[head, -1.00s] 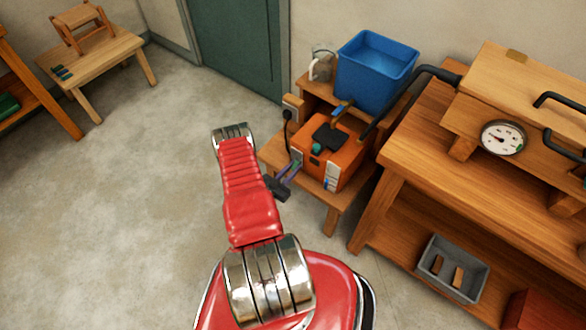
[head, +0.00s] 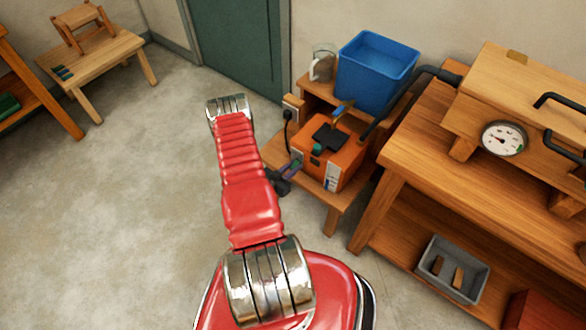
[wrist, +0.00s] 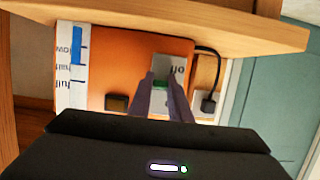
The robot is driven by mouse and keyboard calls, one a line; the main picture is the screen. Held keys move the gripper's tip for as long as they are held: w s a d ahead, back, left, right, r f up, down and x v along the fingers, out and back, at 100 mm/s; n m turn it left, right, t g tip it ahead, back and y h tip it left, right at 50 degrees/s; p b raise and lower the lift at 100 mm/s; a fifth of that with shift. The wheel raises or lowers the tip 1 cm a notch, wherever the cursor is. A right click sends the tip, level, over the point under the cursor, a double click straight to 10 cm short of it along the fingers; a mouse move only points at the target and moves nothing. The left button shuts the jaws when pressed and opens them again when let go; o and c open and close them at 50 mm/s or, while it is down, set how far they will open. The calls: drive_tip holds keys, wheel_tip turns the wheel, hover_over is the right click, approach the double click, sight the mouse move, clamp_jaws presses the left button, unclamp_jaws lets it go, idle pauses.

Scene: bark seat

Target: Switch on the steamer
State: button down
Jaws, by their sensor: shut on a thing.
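The steamer is an orange box (head: 347,160) on a low wooden stand, with a dark pad and a teal cap (head: 317,148) on top. In the wrist view, which looks upside down, its orange front (wrist: 120,62) carries a pale switch plate (wrist: 170,66) with lettering that reads "on" and a green switch (wrist: 160,84). My gripper (wrist: 160,77) is at this plate, its two fingers shut on the green switch between them. The fingers partly hide the switch, so I cannot tell its position. In the head view my gripper (head: 294,168) touches the steamer's front left.
A black plug (wrist: 208,105) sits in a wall socket. A blue tub (head: 375,72) and glass jug (head: 323,62) stand behind. A workbench (head: 440,155) is at right.

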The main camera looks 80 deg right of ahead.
drive_tip(key=t+y, duration=0.1)
drive_tip(key=y, duration=0.1)
drive_tip(key=r+y, duration=0.1)
drive_tip(key=shift+s+d+r+t+y, duration=0.1)
drive_tip(key=shift+r+t+y, duration=0.2)
drive_tip(key=shift+t+y, duration=0.1)
drive_tip(key=shift+d+r+t+y, duration=0.15)
drive_tip(key=shift+r+t+y, duration=0.15)
drive_tip(key=shift+y, duration=0.55)
drive_tip(key=shift+d+r+t+y, duration=0.15)
drive_tip(key=shift+t+y, duration=0.25)
drive_tip(key=shift+y, duration=0.45)
drive_tip(key=c, duration=1.6)
unclamp_jaws()
drive_tip(key=shift+c, duration=0.2)
drive_tip(key=shift+a+r, duration=0.1)
drive_tip(key=v, duration=1.3)
drive_tip(key=shift+r, duration=0.25)
drive_tip(key=shift+a, duration=0.15)
